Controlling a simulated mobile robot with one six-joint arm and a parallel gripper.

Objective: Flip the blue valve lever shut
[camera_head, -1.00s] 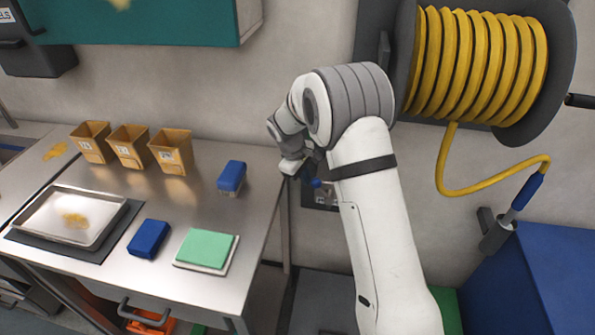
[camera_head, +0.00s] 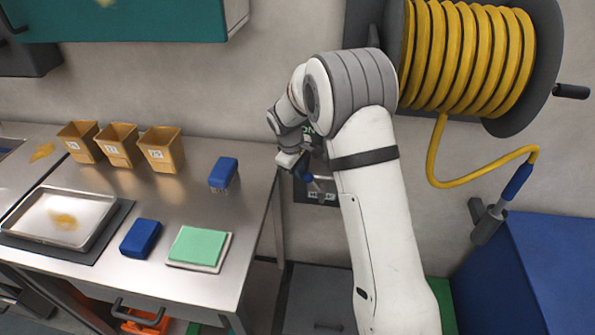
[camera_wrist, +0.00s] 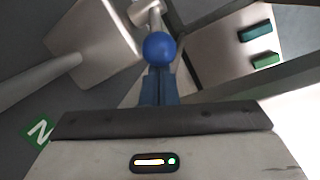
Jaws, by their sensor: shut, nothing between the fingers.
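The valve lever's round blue knob (camera_wrist: 158,48) is in the upper middle of the wrist view, directly past my fingertips. It looks very close to them or touching; I cannot tell which. My gripper (camera_wrist: 158,68) has two blue fingers side by side, shut with nothing between them. In the head view my gripper (camera_head: 303,174) is in front of the wall at the valve plate (camera_head: 322,197). There, blue shows at its tip, but I cannot separate knob from fingers. My arm hides part of the plate, and the lever's angle is unclear.
A yellow hose reel (camera_head: 465,60) is on the wall at right, above a blue box (camera_head: 540,270).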

